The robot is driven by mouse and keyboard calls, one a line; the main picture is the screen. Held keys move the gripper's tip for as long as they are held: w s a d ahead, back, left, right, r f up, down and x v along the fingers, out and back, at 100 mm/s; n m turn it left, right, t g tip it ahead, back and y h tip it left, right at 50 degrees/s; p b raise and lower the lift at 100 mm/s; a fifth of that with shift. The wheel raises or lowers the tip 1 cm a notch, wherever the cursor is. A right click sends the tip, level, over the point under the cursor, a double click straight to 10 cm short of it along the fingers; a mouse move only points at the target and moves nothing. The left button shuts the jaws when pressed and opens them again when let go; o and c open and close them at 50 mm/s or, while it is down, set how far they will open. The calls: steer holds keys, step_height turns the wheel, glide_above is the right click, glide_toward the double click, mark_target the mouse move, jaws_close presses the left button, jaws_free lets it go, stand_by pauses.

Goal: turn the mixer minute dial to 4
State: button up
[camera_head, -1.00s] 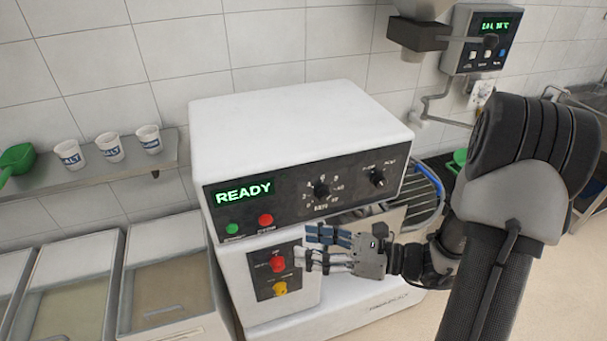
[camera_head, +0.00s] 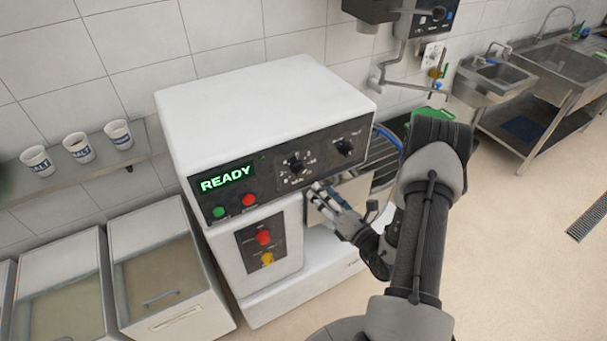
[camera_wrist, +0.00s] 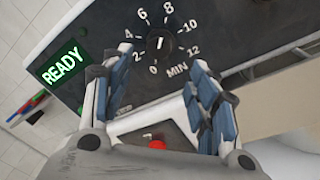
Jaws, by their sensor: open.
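The mixer minute dial (camera_head: 295,165) is a black knob on the dark front panel of the white mixer (camera_head: 262,105). In the wrist view the dial (camera_wrist: 160,42) has a ring of numbers from 0 to 12 marked MIN. Its white pointer line appears to point up, near 6 to 8, but is too small to read surely. My gripper (camera_head: 318,192) is just below the panel, to the lower right of the dial. In the wrist view my gripper (camera_wrist: 160,75) is open and empty, its fingers on either side below the dial, apart from it.
A green READY display (camera_head: 228,178), a green button (camera_head: 218,212) and a red button (camera_head: 248,200) lie left of the dial. A second knob (camera_head: 344,147) is to its right. Red (camera_head: 263,237) and yellow (camera_head: 267,258) switches sit below. Lidded bins (camera_head: 165,270) stand at left.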

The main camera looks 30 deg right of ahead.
mark_target(303, 174)
steer(key=w, duration=0.3)
steer(key=w+a, duration=0.1)
steer(key=w, duration=0.6)
steer(key=shift+a, duration=0.25)
steer(key=c, duration=1.1)
